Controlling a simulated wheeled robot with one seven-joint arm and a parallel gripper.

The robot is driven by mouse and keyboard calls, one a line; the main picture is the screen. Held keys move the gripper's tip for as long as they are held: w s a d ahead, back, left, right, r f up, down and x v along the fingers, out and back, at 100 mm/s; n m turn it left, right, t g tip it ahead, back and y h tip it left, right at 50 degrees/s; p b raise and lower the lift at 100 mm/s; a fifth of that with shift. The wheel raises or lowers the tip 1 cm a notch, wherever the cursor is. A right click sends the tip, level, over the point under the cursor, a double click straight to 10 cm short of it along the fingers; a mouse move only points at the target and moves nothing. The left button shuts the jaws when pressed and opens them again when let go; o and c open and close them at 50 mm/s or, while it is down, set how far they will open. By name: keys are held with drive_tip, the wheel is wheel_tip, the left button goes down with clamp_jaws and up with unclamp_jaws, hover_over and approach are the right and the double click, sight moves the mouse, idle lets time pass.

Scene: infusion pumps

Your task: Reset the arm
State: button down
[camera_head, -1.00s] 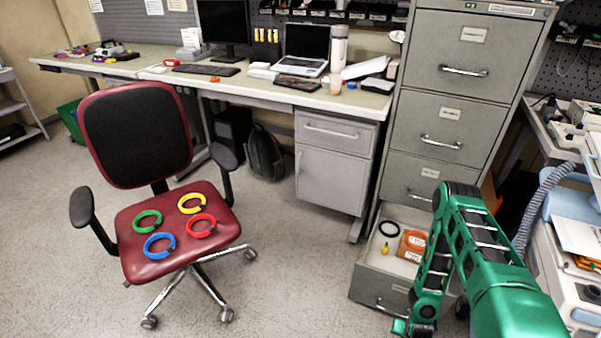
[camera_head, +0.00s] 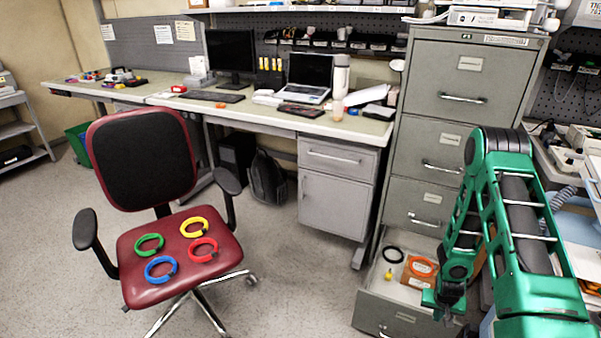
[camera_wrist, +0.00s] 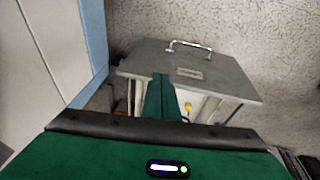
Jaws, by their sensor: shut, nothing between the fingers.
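My green arm stands at the right in the head view, in front of the grey filing cabinet. My gripper (camera_head: 446,300) hangs low beside the cabinet's open bottom drawer. In the wrist view my gripper (camera_wrist: 160,85) is shut and empty, its green fingers pressed together. The open drawer (camera_head: 385,318) also shows beyond the fingers in the wrist view (camera_wrist: 215,75). In it lie a black ring (camera_head: 392,254), an orange ring (camera_head: 423,266) and a small yellow item (camera_head: 388,274).
A red office chair (camera_head: 215,270) at the left holds green, blue, yellow and red rings. A desk (camera_head: 300,120) with a laptop stands behind. Equipment crowds the right edge. Open floor lies between chair and drawer.

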drive_tip(key=s+d+r+g, duration=0.1)
drive_tip(key=s+r, duration=0.2)
drive_tip(key=r, duration=1.3)
drive_tip(key=s+d+r, duration=0.1)
drive_tip(key=s+r, duration=0.2)
drive_tip(key=r, duration=1.3)
drive_tip(key=s+a+r+y, duration=0.1)
drive_tip(key=s+a+r, duration=0.3)
drive_tip(key=s+r, duration=0.4)
drive_tip(key=s+a+r+m+g+y, duration=0.1)
drive_tip(key=s+a+r, duration=0.3)
drive_tip(key=s+r, duration=0.5)
drive_tip(key=s, duration=0.6)
drive_tip(key=shift+s+a+r+m+y, duration=0.2)
drive_tip(key=shift+s+m+y, duration=0.05)
drive_tip(key=shift+m+y, duration=0.05)
drive_tip(key=shift+w+f, duration=0.25)
drive_tip(key=shift+w, duration=0.4)
